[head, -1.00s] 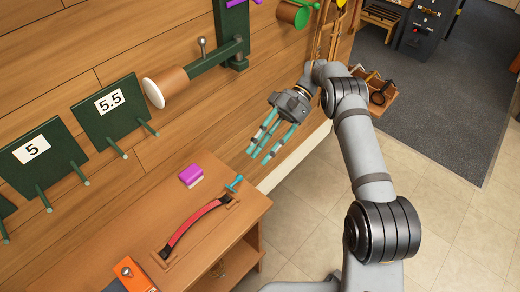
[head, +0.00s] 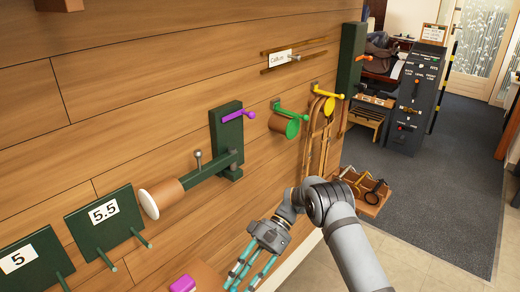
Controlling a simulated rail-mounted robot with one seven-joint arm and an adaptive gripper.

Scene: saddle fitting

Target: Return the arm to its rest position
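My gripper (head: 254,275) is in the lower middle of the head view, at the end of my grey arm. Its teal fingers point down and to the left and are spread apart, with nothing between them. It hangs in front of the wooden wall (head: 150,75), apart from the things mounted there. The fingertips are close to the bottom edge of the picture.
A green bracket (head: 228,140) holds a wooden cylinder with a white end (head: 150,198). Green panels marked 5 (head: 42,265) and 5.5 (head: 103,228) carry pegs. A wooden tray (head: 370,198) is right of my arm. Grey carpet (head: 440,190) lies open beyond.

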